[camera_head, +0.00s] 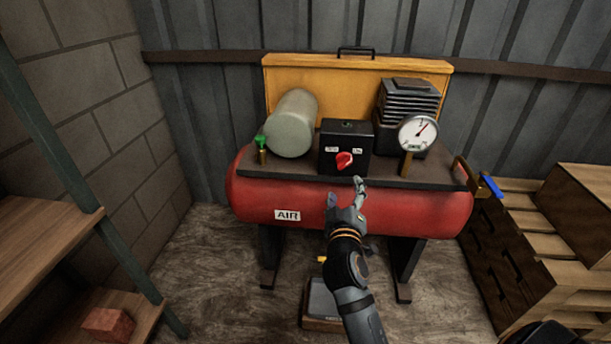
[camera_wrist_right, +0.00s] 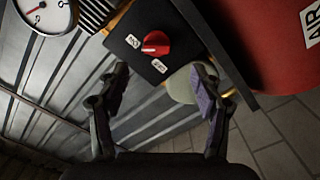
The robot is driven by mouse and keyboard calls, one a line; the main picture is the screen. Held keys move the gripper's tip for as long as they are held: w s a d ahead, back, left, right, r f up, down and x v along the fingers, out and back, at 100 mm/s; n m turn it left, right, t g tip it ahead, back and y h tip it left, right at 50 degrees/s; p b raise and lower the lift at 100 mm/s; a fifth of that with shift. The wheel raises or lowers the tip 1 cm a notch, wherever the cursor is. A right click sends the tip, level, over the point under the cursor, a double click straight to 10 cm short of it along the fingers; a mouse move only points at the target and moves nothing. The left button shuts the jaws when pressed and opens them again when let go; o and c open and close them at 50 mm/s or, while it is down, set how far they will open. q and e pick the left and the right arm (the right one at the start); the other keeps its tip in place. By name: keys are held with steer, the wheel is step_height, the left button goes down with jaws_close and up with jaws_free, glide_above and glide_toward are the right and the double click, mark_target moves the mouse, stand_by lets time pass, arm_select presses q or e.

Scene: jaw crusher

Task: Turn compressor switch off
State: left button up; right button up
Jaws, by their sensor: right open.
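The compressor (camera_head: 265,195) is a red tank marked AIR with a dark top plate. On the plate stands a black switch box (camera_head: 333,160) with a red rotary knob (camera_head: 344,160) between two small white labels. My right gripper (camera_head: 347,190) is open and empty, in front of the tank and just below the switch box. In the right wrist view the red knob (camera_wrist_right: 156,43) lies ahead, between and beyond the two open fingers (camera_wrist_right: 160,85), apart from them. The label text is too small to read surely. My left gripper is not in view.
A pressure gauge (camera_head: 418,133) stands right of the box, and a grey cylinder (camera_head: 291,124) with a green valve (camera_head: 261,141) stands left. Wooden shelves (camera_head: 45,240) are at the left. Pallets and crates (camera_head: 540,240) are at the right.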

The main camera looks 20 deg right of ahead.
mark_target(344, 163)
steer(key=x, duration=1)
steer(key=shift+d+r+b, duration=0.25)
steer(key=shift+b, duration=0.15)
steer(key=c, duration=1.1)
